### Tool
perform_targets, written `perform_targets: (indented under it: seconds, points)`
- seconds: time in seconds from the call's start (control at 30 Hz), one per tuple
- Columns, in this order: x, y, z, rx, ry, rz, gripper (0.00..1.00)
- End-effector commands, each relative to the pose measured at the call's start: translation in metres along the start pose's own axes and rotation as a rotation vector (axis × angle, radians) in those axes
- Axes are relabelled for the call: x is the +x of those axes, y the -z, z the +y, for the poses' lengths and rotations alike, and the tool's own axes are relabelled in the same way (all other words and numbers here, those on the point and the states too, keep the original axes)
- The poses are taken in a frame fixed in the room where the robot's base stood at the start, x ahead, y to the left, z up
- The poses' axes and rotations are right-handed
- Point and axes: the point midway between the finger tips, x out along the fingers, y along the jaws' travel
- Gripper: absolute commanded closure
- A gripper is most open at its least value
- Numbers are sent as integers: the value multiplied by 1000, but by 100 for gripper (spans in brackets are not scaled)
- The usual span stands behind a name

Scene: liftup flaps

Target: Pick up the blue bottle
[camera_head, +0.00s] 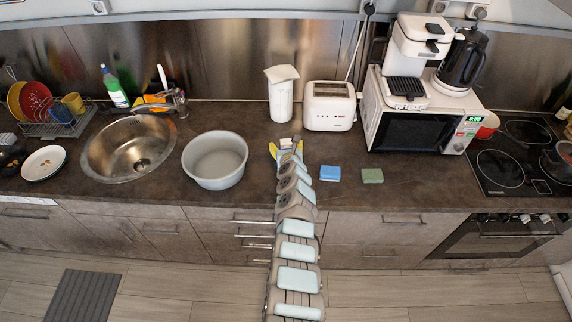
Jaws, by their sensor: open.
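I see no clearly blue bottle. A green bottle (113,88) with a pale label stands upright behind the sink at the left. My arm reaches up the middle of the picture over the counter (400,184). My gripper (290,144) is at its far end, in front of the white pitcher (281,95) and well to the right of the green bottle. It is open. Its fingers are small and partly hidden by my arm, and I see nothing held. A yellow object (273,150) shows beside it; I cannot tell what it is.
A round sink (130,150) and a grey basin (214,160) lie left of my arm. A toaster (330,106), coffee machine (416,50) and microwave (412,130) stand right. Blue (330,173) and green (372,176) sponges lie near the front edge.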

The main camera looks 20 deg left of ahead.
Motion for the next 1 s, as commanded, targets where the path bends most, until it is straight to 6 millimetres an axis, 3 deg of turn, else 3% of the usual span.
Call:
perform_targets:
  seconds: [0.3,0.57,1.0]
  points:
    - [1,-1,0,0,0,0,20]
    - [1,0,0,0,0,0,95]
    - [-3,-11,-1,0,1,-1,95]
